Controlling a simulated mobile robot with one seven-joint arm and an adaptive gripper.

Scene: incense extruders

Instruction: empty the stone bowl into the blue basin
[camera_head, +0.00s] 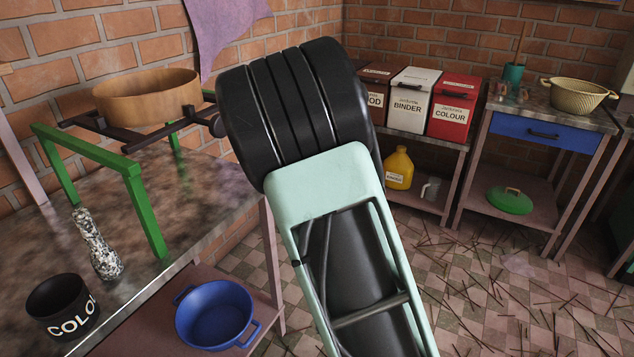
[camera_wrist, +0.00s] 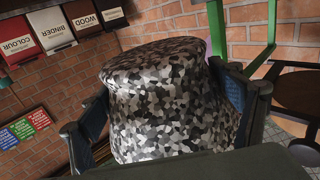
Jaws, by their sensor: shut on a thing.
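In the wrist view my gripper (camera_wrist: 165,118) is shut on the stone bowl (camera_wrist: 165,100), a black, grey and white mottled vessel with one finger on each side. Its mouth and contents cannot be made out, and the view is turned, so I cannot tell its tilt. In the head view my arm hides both gripper and bowl. The blue basin (camera_head: 213,315), round with side handles, sits on the lower shelf at the bottom left of the head view, apart from my arm. Its visible inside looks empty.
The stone worktop (camera_head: 180,205) carries a green frame (camera_head: 150,215), a mottled pestle-like piece (camera_head: 100,250) and a black pot (camera_head: 62,305). A wooden round vessel (camera_head: 150,98) is behind. Labelled bins (camera_head: 408,100) stand at the back. Thin sticks litter the floor.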

